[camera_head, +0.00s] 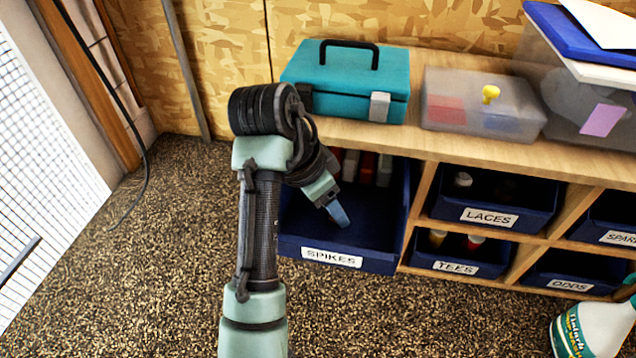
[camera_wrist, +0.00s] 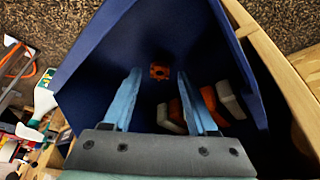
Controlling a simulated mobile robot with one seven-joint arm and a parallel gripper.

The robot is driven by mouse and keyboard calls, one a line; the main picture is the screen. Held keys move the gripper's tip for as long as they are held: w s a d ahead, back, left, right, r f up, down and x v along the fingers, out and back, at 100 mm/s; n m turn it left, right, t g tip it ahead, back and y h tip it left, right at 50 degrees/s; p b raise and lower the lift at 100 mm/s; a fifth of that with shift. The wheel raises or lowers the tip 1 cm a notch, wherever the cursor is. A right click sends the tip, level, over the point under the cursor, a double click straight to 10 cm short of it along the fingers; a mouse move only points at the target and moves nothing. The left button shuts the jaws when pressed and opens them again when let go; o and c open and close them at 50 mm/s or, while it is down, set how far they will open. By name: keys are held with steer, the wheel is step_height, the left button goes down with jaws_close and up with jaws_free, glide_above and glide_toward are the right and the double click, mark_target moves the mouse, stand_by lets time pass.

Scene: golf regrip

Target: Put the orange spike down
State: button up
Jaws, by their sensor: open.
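The orange spike (camera_wrist: 160,72) lies on the floor of the blue SPIKES bin, seen in the wrist view between and beyond my two light-blue fingers. It looks small and round with a notched edge, and it is apart from both fingers. My gripper (camera_wrist: 162,95) is open and empty, reaching into the bin. In the head view my gripper (camera_head: 338,213) shows at the bin's opening, and the spike cannot be made out there. The SPIKES bin (camera_head: 290,246) is pulled out from the shelf, with its label at the front.
White and red packets (camera_wrist: 230,98) lie in the bin beside my right finger. Bins labelled LACES (camera_head: 535,222) and TEES (camera_head: 488,268) sit to the right. A teal toolbox (camera_head: 340,88) stands on the bench above. A spray bottle (camera_head: 592,328) is at the lower right.

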steer(key=p+v, duration=0.4)
steer(key=v, duration=0.6)
steer(key=shift+a+r, duration=0.15)
steer(key=shift+r, duration=0.05)
